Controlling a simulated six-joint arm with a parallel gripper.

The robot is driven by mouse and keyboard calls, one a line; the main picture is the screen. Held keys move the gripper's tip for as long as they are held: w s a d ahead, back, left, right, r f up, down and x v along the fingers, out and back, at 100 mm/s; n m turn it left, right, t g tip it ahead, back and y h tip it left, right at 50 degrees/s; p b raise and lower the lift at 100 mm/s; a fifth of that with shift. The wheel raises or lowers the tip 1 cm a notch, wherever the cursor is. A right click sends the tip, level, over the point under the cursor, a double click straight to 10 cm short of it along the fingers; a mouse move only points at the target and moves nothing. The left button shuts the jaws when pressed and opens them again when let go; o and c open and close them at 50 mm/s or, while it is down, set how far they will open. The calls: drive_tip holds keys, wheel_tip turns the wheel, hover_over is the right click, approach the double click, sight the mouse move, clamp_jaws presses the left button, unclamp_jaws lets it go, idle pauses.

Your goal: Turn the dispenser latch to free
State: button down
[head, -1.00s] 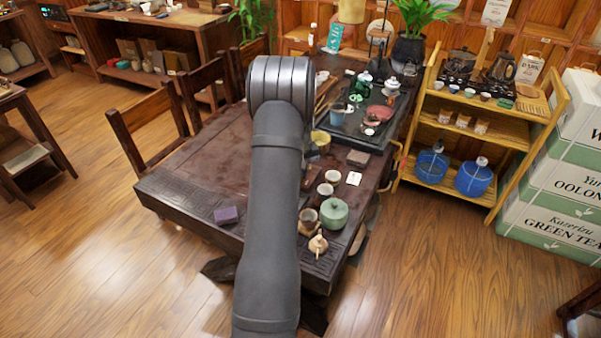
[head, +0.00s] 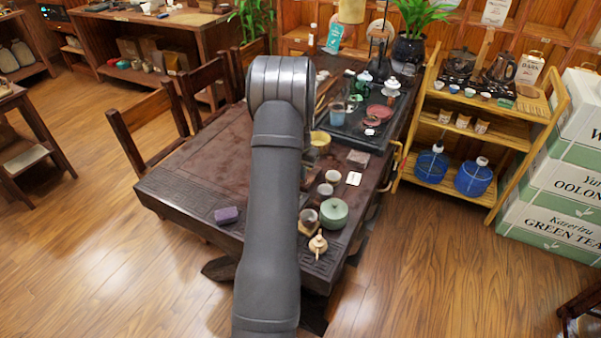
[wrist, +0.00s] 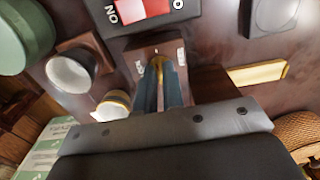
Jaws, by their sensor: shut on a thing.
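In the wrist view, the dispenser (wrist: 143,50) is a small reddish-brown box with a pale label at each side of its face. Its brass-coloured latch (wrist: 157,62) shows between the fingertips, pointing roughly straight up the picture between the labels. My gripper (wrist: 159,78) has its two dark blue fingers close together on the latch. The fingers cover part of it, and the labels are too small to read. In the head view, my arm hides the gripper and the latch.
A black plate with a red switch (wrist: 157,7) lies just beyond the dispenser. A white cup (wrist: 70,72), a gold-rimmed cup (wrist: 113,104) and a green lidded pot (wrist: 22,35) stand to the left. A pale yellow bar (wrist: 257,74) lies to the right on the dark table (head: 190,195).

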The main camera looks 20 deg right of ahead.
drive_tip(key=shift+w+r+m, duration=0.1)
drive_tip(key=shift+m, duration=0.2)
drive_tip(key=c, duration=1.5)
unclamp_jaws()
drive_tip(key=shift+c, duration=0.2)
wheel_tip(320, 180, up, 17)
drive_tip(key=shift+r, duration=0.2)
wheel_tip(320, 180, down, 18)
drive_tip(key=shift+r, duration=0.2)
